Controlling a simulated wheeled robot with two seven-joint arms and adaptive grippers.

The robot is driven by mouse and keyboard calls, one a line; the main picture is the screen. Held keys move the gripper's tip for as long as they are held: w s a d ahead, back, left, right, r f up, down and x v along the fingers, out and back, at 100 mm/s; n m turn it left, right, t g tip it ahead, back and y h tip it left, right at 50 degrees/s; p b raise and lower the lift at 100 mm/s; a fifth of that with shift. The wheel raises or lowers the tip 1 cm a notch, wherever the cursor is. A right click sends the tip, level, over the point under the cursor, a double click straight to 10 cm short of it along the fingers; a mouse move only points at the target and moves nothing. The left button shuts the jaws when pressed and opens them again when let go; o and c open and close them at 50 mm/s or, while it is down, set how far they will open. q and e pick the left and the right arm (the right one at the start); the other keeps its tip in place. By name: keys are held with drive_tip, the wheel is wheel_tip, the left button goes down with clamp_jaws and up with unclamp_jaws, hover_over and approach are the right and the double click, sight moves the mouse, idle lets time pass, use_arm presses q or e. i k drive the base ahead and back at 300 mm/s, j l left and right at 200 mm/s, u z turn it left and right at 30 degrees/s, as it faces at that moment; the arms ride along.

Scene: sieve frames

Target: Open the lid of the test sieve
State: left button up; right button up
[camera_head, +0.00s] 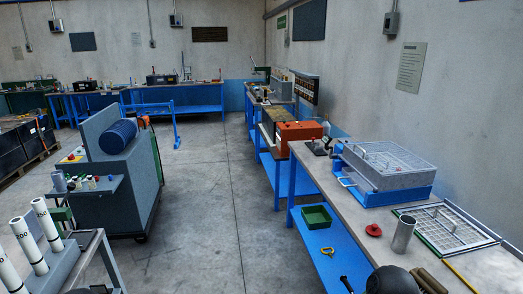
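A grey, box-shaped sieve unit (378,180) sits on a blue base (372,197) on the right-hand bench. Its broad top (388,157) looks like a pale mesh or see-through cover and appears shut. A small light handle or bracket (347,182) shows at its left side. I cannot tell how the cover is fastened. Neither of my grippers can be made out in the head view, and nothing is seen touching the unit.
A dark rounded object (393,281) is at the bottom edge. The floor aisle (215,200) is clear.

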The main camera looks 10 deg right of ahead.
sight(355, 145)
drive_tip(key=i+j+z, duration=0.15)
drive_tip(key=i, duration=0.3)
drive_tip(key=i+j+z, duration=0.1)
drive_tip(key=i, duration=0.4)
drive_tip(key=i+j+z, duration=0.15)
drive_tip(key=i, duration=0.3)
drive_tip(key=i+j+z, duration=0.1)
drive_tip(key=i+j, duration=0.15)
drive_tip(key=i, duration=0.2)
